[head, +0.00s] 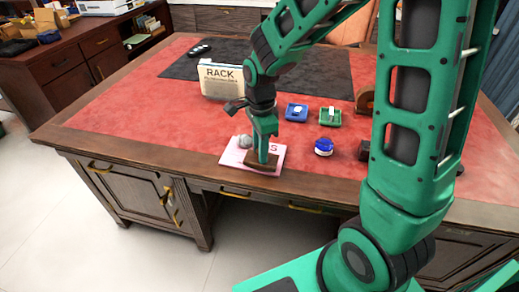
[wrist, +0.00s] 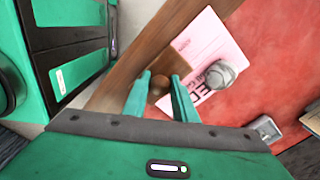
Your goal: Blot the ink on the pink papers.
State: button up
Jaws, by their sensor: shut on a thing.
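The pink papers (head: 234,160) lie near the front edge of the red leather desk top; they also show in the wrist view (wrist: 212,38), with dark lettering partly covered. A grey paperweight (head: 245,141) sits on them, seen as a metal knob in the wrist view (wrist: 220,74). My gripper (head: 263,158) points down over the papers. Its fingers (wrist: 160,88) are shut on the round knob of a brown wooden blotter (head: 262,168). The blotter's body (wrist: 172,62) is over the front part of the papers and appears to rest on them. Any ink under it is hidden.
A box marked RACK (head: 222,82) stands behind the papers. Right of my gripper are a blue tray (head: 291,116), a green tray (head: 322,123), a blue round pot (head: 323,147) and a dark block (head: 363,151). The desk left of the papers is clear.

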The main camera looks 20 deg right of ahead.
jog(key=shift+f, duration=0.5)
dwell(0.4)
jog(key=shift+d, duration=0.1)
